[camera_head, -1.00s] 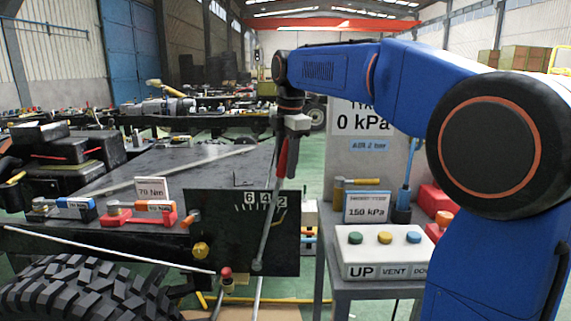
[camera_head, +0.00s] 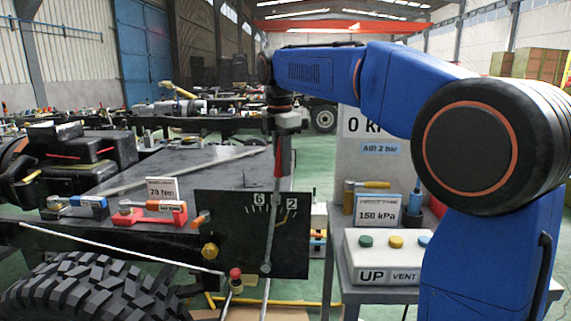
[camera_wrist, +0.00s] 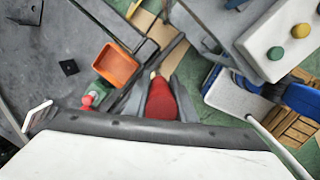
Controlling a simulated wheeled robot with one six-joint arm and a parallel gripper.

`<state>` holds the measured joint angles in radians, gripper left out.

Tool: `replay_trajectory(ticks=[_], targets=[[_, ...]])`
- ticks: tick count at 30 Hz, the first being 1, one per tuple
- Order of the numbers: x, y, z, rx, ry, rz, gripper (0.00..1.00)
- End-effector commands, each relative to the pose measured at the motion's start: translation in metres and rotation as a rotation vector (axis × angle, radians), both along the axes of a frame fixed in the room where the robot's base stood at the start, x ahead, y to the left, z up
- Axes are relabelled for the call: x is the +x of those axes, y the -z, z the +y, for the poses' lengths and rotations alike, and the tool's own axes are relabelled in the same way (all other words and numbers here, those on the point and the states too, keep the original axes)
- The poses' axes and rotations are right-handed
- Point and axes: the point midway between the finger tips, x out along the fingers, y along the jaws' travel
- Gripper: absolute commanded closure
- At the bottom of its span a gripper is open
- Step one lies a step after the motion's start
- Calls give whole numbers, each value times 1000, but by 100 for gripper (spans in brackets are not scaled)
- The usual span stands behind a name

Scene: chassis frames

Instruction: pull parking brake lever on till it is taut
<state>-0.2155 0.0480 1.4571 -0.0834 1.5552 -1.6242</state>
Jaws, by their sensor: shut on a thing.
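The parking brake lever (camera_head: 272,215) is a thin grey rod with a red grip (camera_head: 282,162), rising in front of a black plate (camera_head: 225,232) with a numbered scale. It stands nearly upright, its top leaning slightly right, and crosses the scale between the 6 and the 2, hiding the mark between them. My gripper (camera_head: 285,140) is at the top of the lever, shut on the red grip. In the wrist view the red grip (camera_wrist: 162,100) sits between the grey fingers. Whether the lever's cable is taut cannot be told.
A red knob (camera_head: 235,273) and a brass fitting (camera_head: 210,251) are by the plate's lower left. A large tyre (camera_head: 85,290) is at bottom left. A grey stand with a button box (camera_head: 375,255) is on the right. An orange tray (camera_wrist: 117,66) shows in the wrist view.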

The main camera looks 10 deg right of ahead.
Motion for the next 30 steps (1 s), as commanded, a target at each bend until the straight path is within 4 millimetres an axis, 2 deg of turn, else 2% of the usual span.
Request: replay_trajectory(ticks=[3, 4, 6, 14, 19, 23, 30], targets=[[0, 0, -1, -1, 0, -1, 100], [0, 0, -1, -1, 0, -1, 72], [0, 0, -1, -1, 0, -1, 58], [0, 0, 0, 0, 0, -1, 58], [0, -9, 0, 1, 0, -3, 58], [-2, -27, 2, 1, 0, -3, 58], [-6, -75, 5, 0, 0, -3, 58]])
